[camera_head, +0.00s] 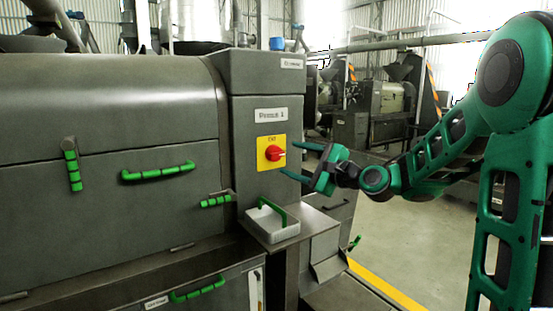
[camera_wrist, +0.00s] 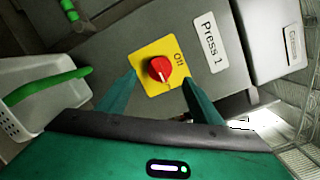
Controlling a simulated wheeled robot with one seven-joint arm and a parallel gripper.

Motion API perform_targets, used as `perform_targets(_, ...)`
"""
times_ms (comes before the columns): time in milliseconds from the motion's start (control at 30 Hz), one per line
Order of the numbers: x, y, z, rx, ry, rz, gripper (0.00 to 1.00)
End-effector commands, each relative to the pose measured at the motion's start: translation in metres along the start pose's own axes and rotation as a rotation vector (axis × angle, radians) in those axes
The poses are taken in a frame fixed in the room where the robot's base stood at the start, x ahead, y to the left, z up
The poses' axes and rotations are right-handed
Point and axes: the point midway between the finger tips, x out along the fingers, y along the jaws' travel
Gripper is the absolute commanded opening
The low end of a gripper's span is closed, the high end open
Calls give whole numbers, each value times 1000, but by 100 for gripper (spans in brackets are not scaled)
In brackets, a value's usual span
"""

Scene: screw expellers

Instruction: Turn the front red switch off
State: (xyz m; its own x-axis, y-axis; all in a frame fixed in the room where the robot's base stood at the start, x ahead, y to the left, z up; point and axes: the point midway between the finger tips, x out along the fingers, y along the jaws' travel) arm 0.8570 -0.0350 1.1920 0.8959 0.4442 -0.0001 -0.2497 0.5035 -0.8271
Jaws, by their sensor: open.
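The red rotary switch (camera_head: 275,153) sits on a yellow plate (camera_head: 264,165) on the grey front panel of the machine, below a "Press 1" label. The switch also shows in the wrist view (camera_wrist: 159,69), where the plate reads "Off" along one edge and a white mark sits on the knob. My gripper (camera_head: 293,161) is open, just to the right of the switch in the head view. In the wrist view its two green fingers (camera_wrist: 155,85) point toward the yellow plate, one on each side of the knob. The gripper looks empty and apart from the knob.
A white basket with a green handle (camera_head: 272,226) stands on a ledge below the switch. Green handles (camera_head: 158,172) stick out from the machine's front at the left. Open floor (camera_head: 420,240) lies to the right, with other machines (camera_head: 375,110) behind.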

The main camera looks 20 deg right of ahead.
Motion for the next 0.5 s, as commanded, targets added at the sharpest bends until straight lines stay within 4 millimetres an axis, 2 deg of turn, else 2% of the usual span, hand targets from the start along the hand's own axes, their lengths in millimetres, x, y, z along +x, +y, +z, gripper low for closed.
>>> perform_targets(100, 23, 0, 1, -2, -3, 1, 60)
perform_targets(300, 53, 1, 1, -2, -2, 1, 60)
perform_targets(500, 67, 0, 0, -4, 0, -1, 60)
